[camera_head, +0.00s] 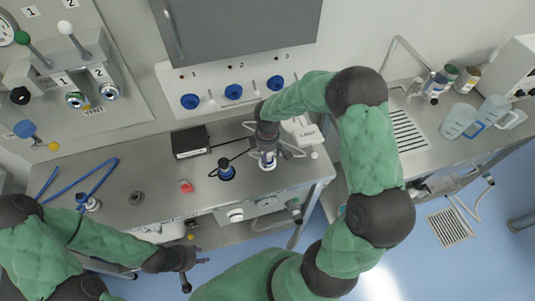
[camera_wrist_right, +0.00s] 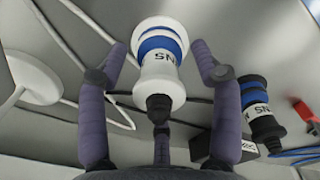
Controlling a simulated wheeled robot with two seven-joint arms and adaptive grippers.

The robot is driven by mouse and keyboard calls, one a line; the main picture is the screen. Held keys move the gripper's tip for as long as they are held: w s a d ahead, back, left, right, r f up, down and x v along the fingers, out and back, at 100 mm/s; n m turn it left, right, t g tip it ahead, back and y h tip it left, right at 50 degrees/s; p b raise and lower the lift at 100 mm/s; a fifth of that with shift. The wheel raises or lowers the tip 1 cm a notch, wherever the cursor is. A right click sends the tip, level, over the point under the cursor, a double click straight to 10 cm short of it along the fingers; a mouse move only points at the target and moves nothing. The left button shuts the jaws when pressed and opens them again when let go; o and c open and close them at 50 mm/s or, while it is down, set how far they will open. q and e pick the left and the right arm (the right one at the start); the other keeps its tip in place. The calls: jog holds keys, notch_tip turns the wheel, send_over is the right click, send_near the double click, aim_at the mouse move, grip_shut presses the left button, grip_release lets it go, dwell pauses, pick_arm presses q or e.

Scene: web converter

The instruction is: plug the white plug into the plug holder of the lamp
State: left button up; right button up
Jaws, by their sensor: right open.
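The white plug (camera_wrist_right: 158,60), with a blue band and a black tip, is between the spread fingers of my right gripper (camera_head: 269,154) in the right wrist view. The fingers are open around it, with gaps at its sides. In the head view the white plug (camera_head: 267,163) shows under this gripper, upright at the bench. I cannot make out the plug holder. My left gripper (camera_head: 190,264) is open and empty in front of the bench edge.
A black plug with a blue band (camera_head: 226,170) stands left of the white one; it also shows in the wrist view (camera_wrist_right: 259,105). A black box (camera_head: 190,141), a red piece (camera_head: 186,186) and blue tubing (camera_head: 97,177) lie further left. A sink (camera_head: 408,132) is at right.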

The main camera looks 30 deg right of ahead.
notch_tip(320, 180, up, 12)
jog(key=shift+f, duration=0.1)
dwell(0.4)
dwell(0.3)
